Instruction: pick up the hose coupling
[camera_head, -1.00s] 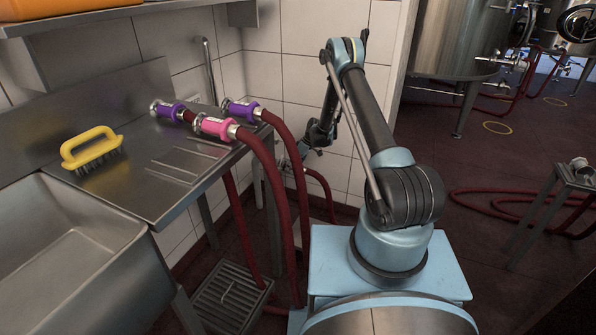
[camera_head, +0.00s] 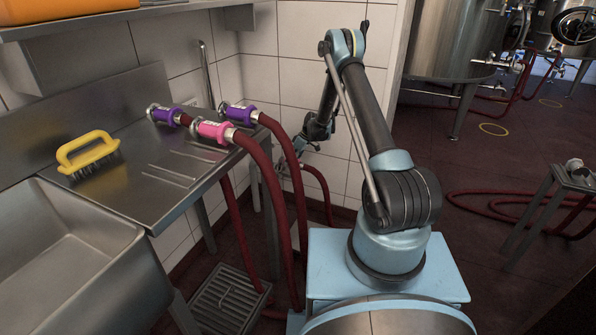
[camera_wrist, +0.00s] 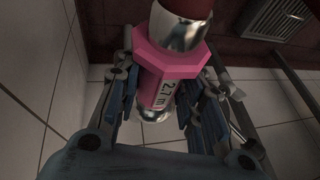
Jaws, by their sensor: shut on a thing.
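A pink hose coupling (camera_wrist: 160,84) with a "2.7 m" label and shiny metal ends fills the middle of the wrist view. A dark red hose leaves its upper end. My gripper (camera_wrist: 158,103) is shut on it, with a finger on each side of the pink body. In the head view my gripper (camera_head: 304,146) is low by the tiled wall, just right of the counter. The coupling in it is too small and covered to make out there. A dark red hose (camera_head: 323,184) hangs below my gripper.
Another pink coupling (camera_head: 213,131) and two purple ones (camera_head: 164,115) (camera_head: 240,114) lie on the steel counter (camera_head: 140,205), their red hoses hanging over its edge. A yellow brush (camera_head: 88,152) is beside the sink (camera_head: 70,235). A floor drain (camera_head: 228,298) lies below.

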